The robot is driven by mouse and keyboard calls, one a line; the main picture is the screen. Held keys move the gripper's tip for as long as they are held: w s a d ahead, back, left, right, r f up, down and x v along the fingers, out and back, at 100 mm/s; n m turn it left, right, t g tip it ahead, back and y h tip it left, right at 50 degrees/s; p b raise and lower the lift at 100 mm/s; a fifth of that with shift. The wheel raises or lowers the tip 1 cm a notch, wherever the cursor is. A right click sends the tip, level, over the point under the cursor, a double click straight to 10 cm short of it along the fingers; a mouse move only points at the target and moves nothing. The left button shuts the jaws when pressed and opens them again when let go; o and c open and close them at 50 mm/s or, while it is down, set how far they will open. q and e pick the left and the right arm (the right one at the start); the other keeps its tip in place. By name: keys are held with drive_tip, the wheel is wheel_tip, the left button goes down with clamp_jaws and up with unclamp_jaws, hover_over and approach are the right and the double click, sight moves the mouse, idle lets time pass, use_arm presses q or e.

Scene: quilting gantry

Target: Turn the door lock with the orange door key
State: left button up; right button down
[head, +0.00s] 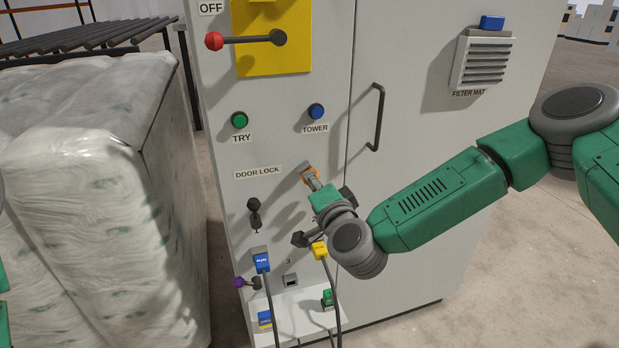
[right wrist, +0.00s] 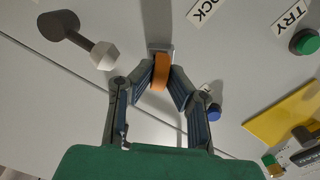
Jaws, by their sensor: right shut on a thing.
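The orange door key (head: 306,171) is held at the cabinet front, right of the DOOR LOCK label (head: 257,173). My right gripper (head: 312,179) is shut on it. In the right wrist view the orange key (right wrist: 160,74) is between the two fingertips (right wrist: 161,80), against a small light grey block, the door lock (right wrist: 160,48). How deep the key sits in the lock is hidden. My left gripper is not in view; only slivers of green arm show at the left edge of the head view.
Above are a green TRY button (head: 239,120) and blue TOWER button (head: 316,111). A dark door handle (head: 376,117) stands out at right. Below are dark knobs (head: 254,212), a blue plug (head: 261,260) and a yellow plug (head: 320,248) with cables. Wrapped bales (head: 80,200) stand left.

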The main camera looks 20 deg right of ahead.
drive_tip(key=shift+m+b, duration=0.35)
drive_tip(key=shift+m, duration=0.75)
drive_tip(key=m+b, duration=0.2)
drive_tip(key=m, duration=0.1)
drive_tip(key=shift+f+y, duration=0.15)
drive_tip(key=shift+y, duration=0.15)
drive_tip(key=c, duration=1.5)
unclamp_jaws()
drive_tip(key=shift+o, duration=0.2)
drive_tip(key=shift+r, duration=0.2)
